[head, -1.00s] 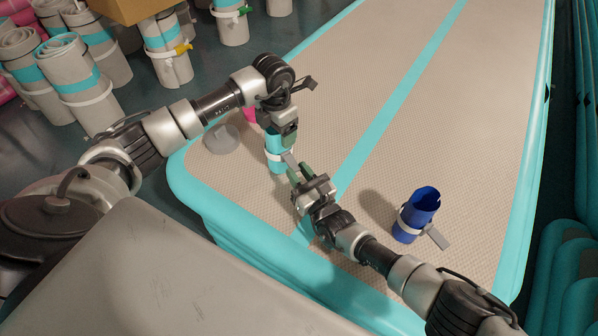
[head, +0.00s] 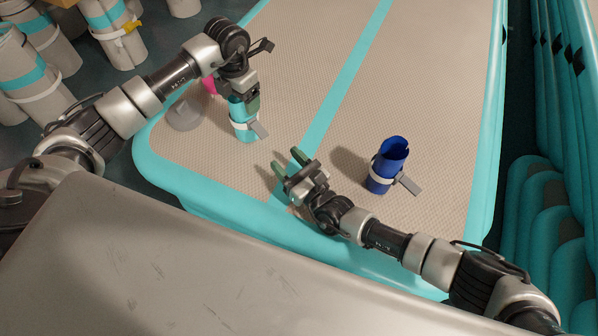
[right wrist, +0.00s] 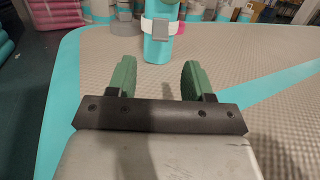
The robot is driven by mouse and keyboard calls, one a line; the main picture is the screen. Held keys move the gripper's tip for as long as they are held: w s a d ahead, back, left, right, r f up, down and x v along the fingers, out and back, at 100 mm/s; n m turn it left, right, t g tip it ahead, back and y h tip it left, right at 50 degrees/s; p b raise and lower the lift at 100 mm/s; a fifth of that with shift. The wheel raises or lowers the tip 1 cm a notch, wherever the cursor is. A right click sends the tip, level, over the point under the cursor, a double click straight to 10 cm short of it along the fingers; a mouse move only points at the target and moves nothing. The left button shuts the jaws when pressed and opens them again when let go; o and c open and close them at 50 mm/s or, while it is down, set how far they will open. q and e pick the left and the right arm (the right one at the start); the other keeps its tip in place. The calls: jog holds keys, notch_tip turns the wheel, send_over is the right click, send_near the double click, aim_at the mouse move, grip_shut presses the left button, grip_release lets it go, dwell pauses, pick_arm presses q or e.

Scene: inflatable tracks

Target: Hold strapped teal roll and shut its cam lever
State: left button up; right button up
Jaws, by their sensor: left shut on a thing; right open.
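The teal roll (head: 241,130) stands on the beige deck with a white strap round it. Its grey cam lever (head: 259,129) juts out to the lower right in the head view. In the right wrist view the lever (right wrist: 160,34) faces me on the strap (right wrist: 146,27). My left gripper (head: 252,104) is shut on the top of the teal roll and hides part of it. My right gripper (head: 288,163) is open and empty, below and right of the roll and apart from the lever. Its green fingers (right wrist: 156,78) show spread, with the roll beyond them.
A blue strapped roll (head: 391,160) with its lever sticking out stands to the right. A grey roll (head: 184,115) and a pink one (head: 209,84) are left of the teal roll.

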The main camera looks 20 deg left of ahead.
aim_at(265, 137)
jog(key=shift+v, duration=2.2)
jog(key=shift+r+h, duration=0.6)
jog(key=shift+r, duration=0.1)
jog(key=shift+g, duration=0.3)
jog(key=x, duration=1.2)
